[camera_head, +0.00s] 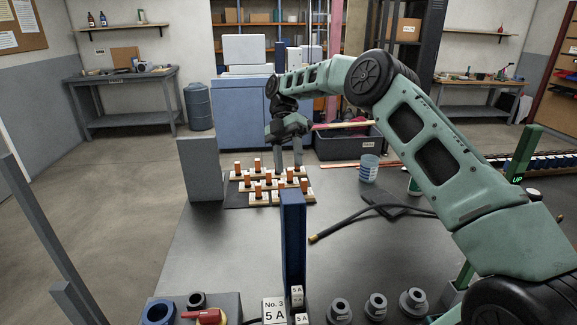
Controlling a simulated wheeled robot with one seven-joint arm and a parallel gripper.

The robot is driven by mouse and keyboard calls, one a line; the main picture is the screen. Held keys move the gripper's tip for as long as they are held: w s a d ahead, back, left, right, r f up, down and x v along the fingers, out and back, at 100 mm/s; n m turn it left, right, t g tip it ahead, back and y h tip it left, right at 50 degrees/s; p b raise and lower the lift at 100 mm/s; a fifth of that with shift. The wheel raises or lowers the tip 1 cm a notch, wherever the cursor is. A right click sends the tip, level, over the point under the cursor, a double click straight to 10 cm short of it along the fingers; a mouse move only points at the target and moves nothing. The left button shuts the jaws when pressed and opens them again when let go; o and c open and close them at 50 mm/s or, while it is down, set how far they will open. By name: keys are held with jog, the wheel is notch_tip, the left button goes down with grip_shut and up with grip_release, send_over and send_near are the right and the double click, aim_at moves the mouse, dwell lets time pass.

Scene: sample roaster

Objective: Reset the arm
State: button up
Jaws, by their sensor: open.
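My arm is green with black joints and reaches from the right side over the dark table (230,250). My gripper (288,163) points down at the far part of the table. Its two fingers are apart and I see nothing held between them. It is above or just behind a group of small pale blocks with orange-brown pegs (257,184). Whether the fingertips touch any block cannot be told from this view.
A blue upright post (293,235) stands in front of the blocks. A grey box (201,168) is left of them. Grey fittings (376,305) line the near edge. The left-middle tabletop is clear.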

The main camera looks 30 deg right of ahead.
dwell(0.3)
jog(key=s+a+r+m+t+h, duration=0.35)
jog(key=s+a+m, duration=0.25)
jog(key=s+a, duration=1.05)
jog(key=s+f+m+t, duration=0.2)
jog(key=s+m, duration=0.2)
jog(key=s, duration=0.6)
jog(key=s+f+m+t, duration=0.1)
jog(key=s+m+t, duration=0.2)
jog(key=s, duration=0.7)
jog(key=shift+d+f+m+y, duration=0.25)
jog(key=shift+f+m+y, duration=0.2)
jog(key=shift+m, duration=0.75)
